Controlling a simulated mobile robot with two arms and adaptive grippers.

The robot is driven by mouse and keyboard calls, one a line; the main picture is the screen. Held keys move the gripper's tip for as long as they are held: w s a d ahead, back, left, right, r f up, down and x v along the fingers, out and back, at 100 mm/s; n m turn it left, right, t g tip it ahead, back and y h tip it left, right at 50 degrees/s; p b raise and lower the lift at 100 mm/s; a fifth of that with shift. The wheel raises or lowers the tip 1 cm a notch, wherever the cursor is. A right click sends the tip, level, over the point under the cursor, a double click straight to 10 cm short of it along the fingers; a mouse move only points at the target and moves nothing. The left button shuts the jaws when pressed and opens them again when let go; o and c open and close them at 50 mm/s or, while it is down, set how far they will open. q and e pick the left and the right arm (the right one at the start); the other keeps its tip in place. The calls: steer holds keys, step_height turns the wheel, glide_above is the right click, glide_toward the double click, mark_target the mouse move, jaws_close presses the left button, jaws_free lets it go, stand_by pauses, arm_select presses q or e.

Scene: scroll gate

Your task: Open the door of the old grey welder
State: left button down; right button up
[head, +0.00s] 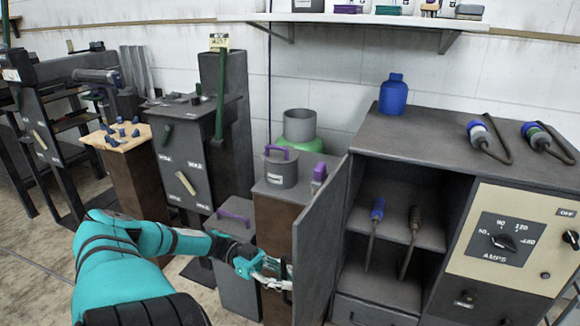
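The old grey welder (410,140) is the dark grey cabinet at the right, with an AMPS dial (503,241) on a cream panel. Its door (318,250) stands swung out on the left side of the compartment, edge toward me, so the shelves inside show. My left gripper (284,279) is at the outer, left side of the door, near its lower part. Its fingertips are small and partly overlapped, so I cannot tell whether it touches the door or grips anything. My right gripper is not in view.
A blue bottle (393,94) stands on top. Left of the door are a lidded grey pot (282,172) and a grey box with a purple handle (236,240).

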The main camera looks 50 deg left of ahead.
arm_select(q)
steer(key=shift+s+a, duration=0.2)
steer(key=shift+a, duration=0.3)
steer(key=c, duration=1.3)
jaws_free()
steer(key=shift+c, duration=0.2)
steer(key=v, duration=1.2)
steer(key=shift+a, duration=0.1)
